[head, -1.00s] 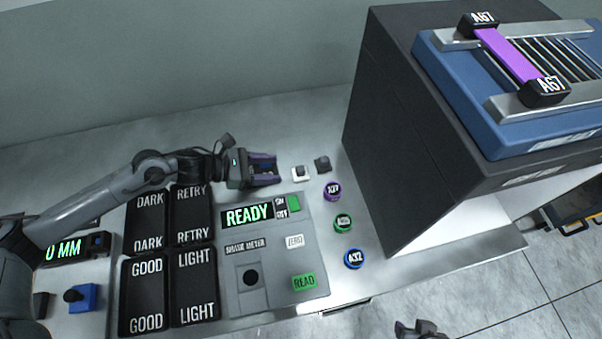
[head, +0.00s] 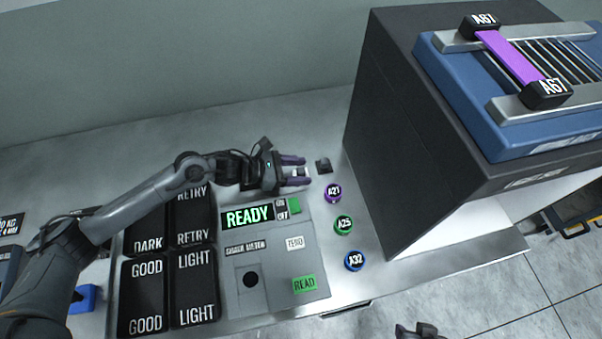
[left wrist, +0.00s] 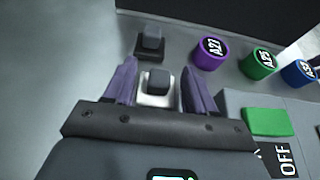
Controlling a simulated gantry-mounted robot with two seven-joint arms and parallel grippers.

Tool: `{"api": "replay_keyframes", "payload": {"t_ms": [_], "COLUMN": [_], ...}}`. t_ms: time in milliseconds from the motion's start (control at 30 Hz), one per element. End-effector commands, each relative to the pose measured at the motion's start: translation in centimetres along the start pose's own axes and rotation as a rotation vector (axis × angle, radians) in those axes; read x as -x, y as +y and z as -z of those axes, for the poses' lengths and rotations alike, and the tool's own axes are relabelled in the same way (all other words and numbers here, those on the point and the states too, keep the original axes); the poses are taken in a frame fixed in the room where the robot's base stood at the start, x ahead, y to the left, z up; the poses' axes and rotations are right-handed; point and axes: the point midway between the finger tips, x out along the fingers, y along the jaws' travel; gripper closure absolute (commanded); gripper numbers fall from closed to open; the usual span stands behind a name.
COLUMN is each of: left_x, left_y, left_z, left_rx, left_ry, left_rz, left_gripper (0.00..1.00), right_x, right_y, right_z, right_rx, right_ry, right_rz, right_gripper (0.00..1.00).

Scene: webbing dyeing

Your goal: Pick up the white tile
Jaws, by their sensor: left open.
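The white tile (head: 300,172) lies on the metal bench, and a dark knob shows on top of it. In the left wrist view the white tile (left wrist: 157,98) sits between the two purple fingers, with its lower part hidden behind the gripper body. My left gripper (head: 296,171) is open, its fingers on either side of the tile; it also shows in the left wrist view (left wrist: 157,90). I cannot tell whether the fingers touch the tile. My right gripper (head: 416,329) shows only in part at the bottom edge, and its jaws are unclear.
A dark tile (head: 323,165) with a knob lies just beyond the white one. Purple (head: 332,192), green (head: 343,225) and blue (head: 354,260) round pieces stand to the right, before a large dark box (head: 400,130). The shade meter (head: 270,270) and black trays (head: 145,290) are nearer.

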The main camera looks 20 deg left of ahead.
Motion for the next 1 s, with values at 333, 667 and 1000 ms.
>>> {"api": "replay_keyframes", "payload": {"t_ms": [333,667,1000], "left_x": [0.0,0.0,0.6], "left_y": [0.0,0.0,0.1], "left_z": [0.0,0.0,-1.5], "left_rx": [0.0,0.0,-0.002], "left_ry": [0.0,-0.001,-0.002], "left_rz": [0.0,0.0,0.0], "left_gripper": [0.78,1.0,1.0], "right_x": [0.0,0.0,0.1], "right_y": [0.0,0.1,0.2], "right_z": [0.0,0.0,0.0], "right_rx": [0.0,0.006,0.008], "right_ry": [0.0,-0.001,-0.002], "right_rz": [0.0,-0.004,-0.006], "right_gripper": [0.57,0.57,0.57]}}
